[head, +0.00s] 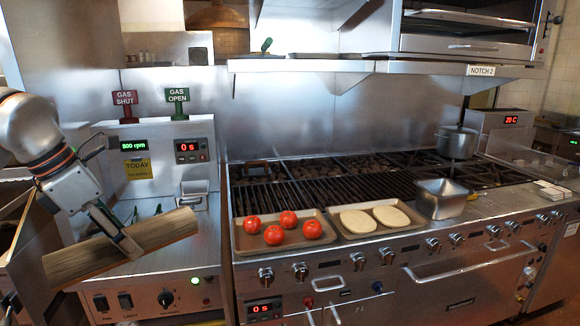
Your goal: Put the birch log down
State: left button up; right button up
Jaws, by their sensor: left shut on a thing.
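The birch log (165,230) is a long brown piece of wood with a paler cut end at the right. It lies slantwise across the left side of the view, its right end higher in the picture. My left gripper (128,243) is shut on the log near its middle, with the fingers over its near side. The log shows in front of the steel counter at the left; whether it touches anything below is hard to tell. The log's left end is close to a dark upright panel (36,262). My right gripper is not in view.
A tray (238,246) with several tomatoes and a tray (345,237) with two pale flat rounds sit along the grill's front. A steel pan (441,198) stands to their right, a pot (456,142) behind. GAS signs (177,96) stand on the left unit.

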pick_arm(q)
jog(key=s+d+f+m+g+y, duration=0.1)
jog(key=s+d+f+m+g, duration=0.1)
jog(key=f+m, duration=0.4)
jog(key=s+d+f+m+g+y, duration=0.1)
jog(key=s+d+f+m+g, duration=0.1)
jog(key=f+m, duration=0.5)
jog(key=s+d+f+m+g+y, duration=0.1)
jog(key=f+m, duration=0.5)
jog(key=m, duration=0.7)
jog(key=shift+s+d+f+m+g, duration=0.15)
jog(key=shift+s+d+m+g, duration=0.4)
jog(key=shift+g, duration=0.75)
jog(key=shift+s, duration=0.1)
